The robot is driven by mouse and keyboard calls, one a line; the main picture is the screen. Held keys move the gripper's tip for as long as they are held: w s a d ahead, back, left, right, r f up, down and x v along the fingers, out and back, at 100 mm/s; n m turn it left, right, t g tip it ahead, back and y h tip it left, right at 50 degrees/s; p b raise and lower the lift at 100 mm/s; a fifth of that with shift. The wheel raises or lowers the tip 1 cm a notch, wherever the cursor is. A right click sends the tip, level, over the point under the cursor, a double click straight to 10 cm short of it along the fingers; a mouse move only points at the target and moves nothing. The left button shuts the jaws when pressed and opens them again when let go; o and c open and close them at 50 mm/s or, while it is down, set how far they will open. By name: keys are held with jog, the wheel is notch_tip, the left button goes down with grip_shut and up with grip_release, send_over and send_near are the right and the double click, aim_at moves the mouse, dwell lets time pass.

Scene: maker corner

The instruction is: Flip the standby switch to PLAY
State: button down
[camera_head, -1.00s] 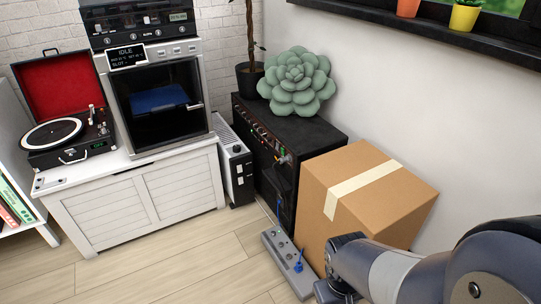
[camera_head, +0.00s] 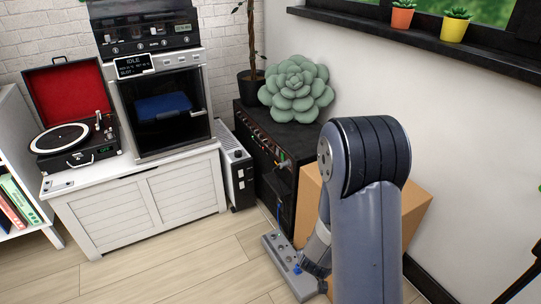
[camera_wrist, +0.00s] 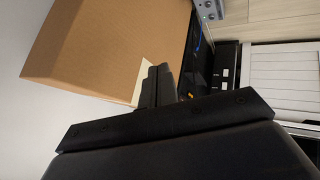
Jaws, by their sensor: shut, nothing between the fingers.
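The black amplifier (camera_head: 303,131) stands against the wall, with a row of knobs and small coloured lights along its control panel (camera_head: 262,138). The standby switch is too small to pick out on the panel. In the wrist view my gripper (camera_wrist: 159,70) is shut and empty, its fingers side by side in front of the cardboard box (camera_wrist: 105,45) and the dark amplifier front (camera_wrist: 199,72). I cannot tell whether the fingers touch the box. In the head view the gripper is not clearly seen; my arm covers much of the box (camera_head: 312,190).
A grey pedal unit (camera_head: 283,262) with a blue cable lies on the floor before the amplifier. A green succulent cushion (camera_head: 297,88) sits on top. A white heater (camera_head: 236,170) and white cabinet (camera_head: 140,200) stand left. The wooden floor (camera_head: 165,268) at front left is clear.

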jog(key=s+d+f+n+g+h+p, duration=0.1)
jog(key=s+d+h, duration=0.4)
jog(key=d+h, duration=0.6)
jog(key=shift+d+f+n+g+h, duration=0.3)
jog(key=shift+d+n+h, duration=0.1)
jog(key=shift+n+h, duration=0.15)
